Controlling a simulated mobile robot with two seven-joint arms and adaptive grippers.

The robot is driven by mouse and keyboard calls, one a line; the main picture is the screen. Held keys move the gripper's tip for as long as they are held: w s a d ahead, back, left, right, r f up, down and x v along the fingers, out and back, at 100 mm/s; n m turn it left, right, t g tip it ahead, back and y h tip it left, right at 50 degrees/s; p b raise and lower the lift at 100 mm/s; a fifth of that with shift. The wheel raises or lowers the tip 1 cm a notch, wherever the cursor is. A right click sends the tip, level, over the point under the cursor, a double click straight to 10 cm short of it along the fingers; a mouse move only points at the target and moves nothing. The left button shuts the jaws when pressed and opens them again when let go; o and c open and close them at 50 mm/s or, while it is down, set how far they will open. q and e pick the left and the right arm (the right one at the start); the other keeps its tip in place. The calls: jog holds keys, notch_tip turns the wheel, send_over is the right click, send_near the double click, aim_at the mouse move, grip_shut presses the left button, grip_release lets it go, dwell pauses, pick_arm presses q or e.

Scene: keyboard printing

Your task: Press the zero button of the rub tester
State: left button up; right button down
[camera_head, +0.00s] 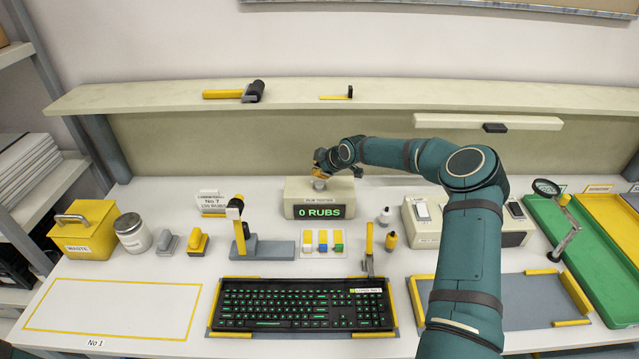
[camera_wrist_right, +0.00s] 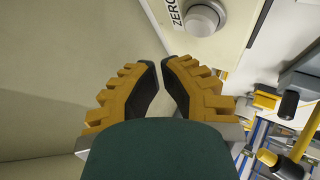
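The rub tester (camera_head: 296,195) is a beige box at the back middle of the table, with a green display (camera_head: 320,212) reading "0 RUBS". Its zero button (camera_wrist_right: 201,18) is a round grey knob beside a "ZERO" label (camera_wrist_right: 175,12) at the top of the right wrist view. My right gripper (camera_head: 320,171) is above the top of the tester in the head view. In the right wrist view its yellow, dark-padded fingertips (camera_wrist_right: 159,61) are nearly together and hold nothing. They appear short of the button, to its lower left in that picture. My left gripper is not in view.
A keyboard (camera_head: 305,308) lies in front on a grey mat. A yellow-handled stand (camera_head: 240,235) and small coloured blocks (camera_head: 323,242) stand before the tester. A beige device (camera_head: 425,225) is to its right. A shelf (camera_head: 400,93) runs behind.

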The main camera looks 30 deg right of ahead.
jog(key=shift+r+p, duration=0.65)
jog(key=shift+r, duration=1.1)
